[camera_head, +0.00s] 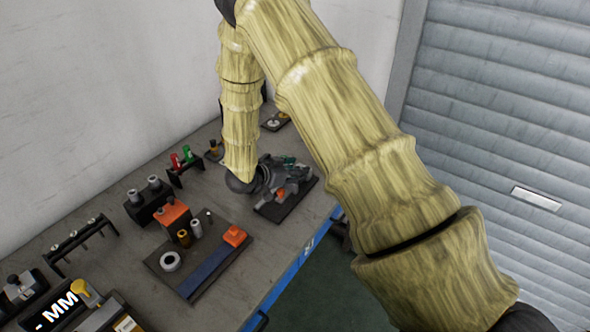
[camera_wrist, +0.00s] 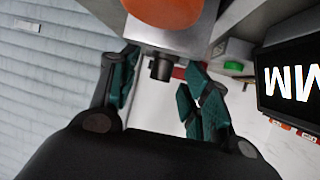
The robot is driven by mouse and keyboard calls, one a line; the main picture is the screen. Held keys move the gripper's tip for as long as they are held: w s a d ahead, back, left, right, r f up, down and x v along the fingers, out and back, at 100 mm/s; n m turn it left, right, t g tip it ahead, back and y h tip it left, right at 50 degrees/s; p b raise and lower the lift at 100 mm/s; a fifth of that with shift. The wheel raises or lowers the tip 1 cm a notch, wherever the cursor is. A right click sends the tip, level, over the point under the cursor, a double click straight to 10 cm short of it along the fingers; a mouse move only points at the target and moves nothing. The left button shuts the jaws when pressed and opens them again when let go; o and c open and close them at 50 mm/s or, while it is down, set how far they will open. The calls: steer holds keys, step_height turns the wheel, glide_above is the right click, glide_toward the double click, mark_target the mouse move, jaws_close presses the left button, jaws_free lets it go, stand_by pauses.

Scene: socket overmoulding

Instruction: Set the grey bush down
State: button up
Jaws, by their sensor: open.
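My gripper (camera_wrist: 158,85) has its two teal-padded fingers spread apart. A short dark grey cylinder (camera_wrist: 160,69), possibly the grey bush, is between the fingers in the wrist view, against a grey metal block (camera_wrist: 180,40) with an orange round part (camera_wrist: 164,10) on it. I see gaps between the cylinder and the pads. In the head view my gripper (camera_head: 286,170) is low over a black plate (camera_head: 297,203) near the bench's right edge. The cylinder cannot be made out there, as the gripper hides much of the plate.
A dark tray (camera_head: 212,278) holds a white ring, small cylinders and an orange block. Racks with pins (camera_head: 82,237) and red and green pieces (camera_head: 183,158) stand toward the wall. An MM display (camera_head: 55,314) is at lower left. Bare bench lies between tray and plate.

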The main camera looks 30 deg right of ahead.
steer(key=shift+r, duration=0.1)
steer(key=b+v, duration=0.3)
steer(key=v, duration=0.9)
